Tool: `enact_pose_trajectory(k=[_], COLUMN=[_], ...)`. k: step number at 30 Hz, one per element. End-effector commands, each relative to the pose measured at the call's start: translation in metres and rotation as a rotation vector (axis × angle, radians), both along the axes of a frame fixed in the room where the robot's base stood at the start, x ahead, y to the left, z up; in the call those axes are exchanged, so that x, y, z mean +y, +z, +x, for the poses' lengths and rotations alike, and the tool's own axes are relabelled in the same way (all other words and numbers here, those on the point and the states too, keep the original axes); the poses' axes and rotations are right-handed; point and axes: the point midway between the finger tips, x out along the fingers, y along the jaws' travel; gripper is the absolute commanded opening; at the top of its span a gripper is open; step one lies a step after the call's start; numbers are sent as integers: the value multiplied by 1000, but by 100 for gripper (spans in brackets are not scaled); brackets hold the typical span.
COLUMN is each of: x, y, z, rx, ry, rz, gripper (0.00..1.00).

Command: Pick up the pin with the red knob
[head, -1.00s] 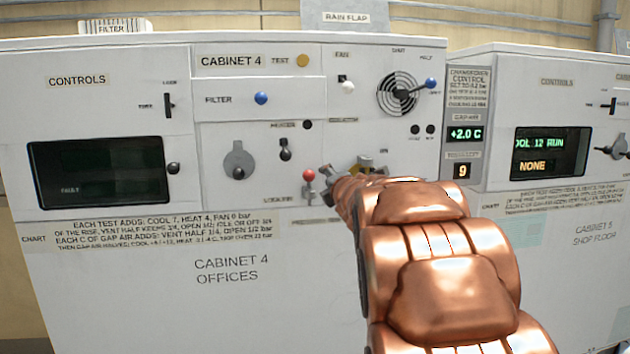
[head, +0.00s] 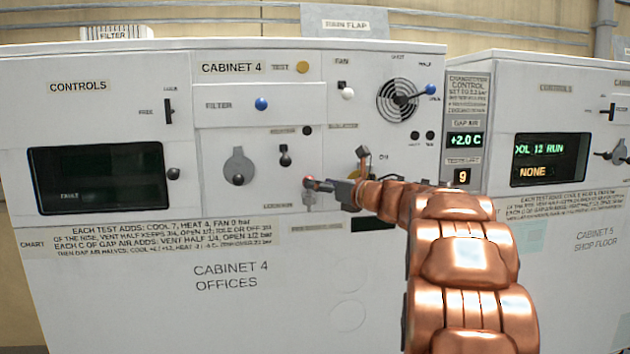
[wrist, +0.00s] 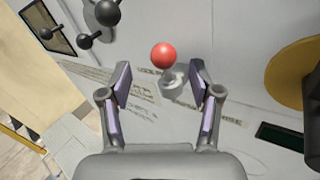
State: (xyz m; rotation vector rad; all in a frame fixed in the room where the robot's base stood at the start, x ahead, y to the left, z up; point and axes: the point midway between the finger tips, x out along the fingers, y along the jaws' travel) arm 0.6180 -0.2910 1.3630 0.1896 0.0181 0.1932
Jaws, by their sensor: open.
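The pin with the red knob (wrist: 164,56) stands out from the front panel of Cabinet 4, its pale stem seated in the panel. In the wrist view it lies between and slightly beyond the two fingertips of my gripper (wrist: 160,80). The fingers are spread apart, with clear space on both sides of the knob.
Black knobs (wrist: 107,12) sit near the pin in the wrist view. A round yellow part (wrist: 290,75) is at the right. The blue-knobbed vent lever (head: 430,89) and a dark screen (head: 98,178) are on the same cabinet. Free room lies below the controls.

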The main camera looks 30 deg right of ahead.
Motion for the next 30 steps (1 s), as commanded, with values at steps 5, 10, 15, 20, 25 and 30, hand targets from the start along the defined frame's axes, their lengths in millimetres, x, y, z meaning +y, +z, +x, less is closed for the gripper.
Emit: enact_pose_trajectory(k=[5,10,15,20,25,30], x=[3,5,9,9,9,8], y=[2,-1,-1,-3,-3,-3], z=[13,33,48,52,52,52], rx=[0,2,-1,-1,-1,-1], ry=[2,-1,0,-2,-2,-3], rz=[4,6,3,2,2,2], gripper=[63,63,63,63,63,46])
